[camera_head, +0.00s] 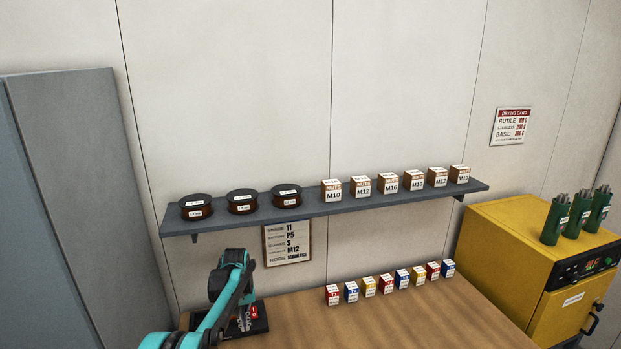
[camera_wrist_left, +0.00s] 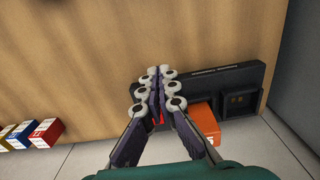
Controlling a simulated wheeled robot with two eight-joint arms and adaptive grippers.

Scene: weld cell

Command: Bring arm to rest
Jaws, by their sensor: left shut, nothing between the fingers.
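My left arm (camera_head: 236,280) comes in from the lower left in the head view and bends down over the left end of the wooden bench. My left gripper (camera_wrist_left: 157,78) is shut and empty in the wrist view, its fingers together. It is above or in front of a dark flat device (camera_wrist_left: 225,88) on the bench; I cannot tell whether it touches it. In the head view the gripper (camera_head: 243,319) is small and partly hidden by the arm. My right gripper is in neither view.
The bench (camera_head: 370,318) bears a row of small coloured boxes (camera_head: 387,283). A wall shelf (camera_head: 330,207) above holds dark spools (camera_head: 242,202) and labelled boxes (camera_head: 388,184). A yellow oven (camera_head: 535,262) with green canisters (camera_head: 578,215) stands right, a grey cabinet (camera_head: 85,200) left. An orange box (camera_wrist_left: 207,124) is beside the gripper.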

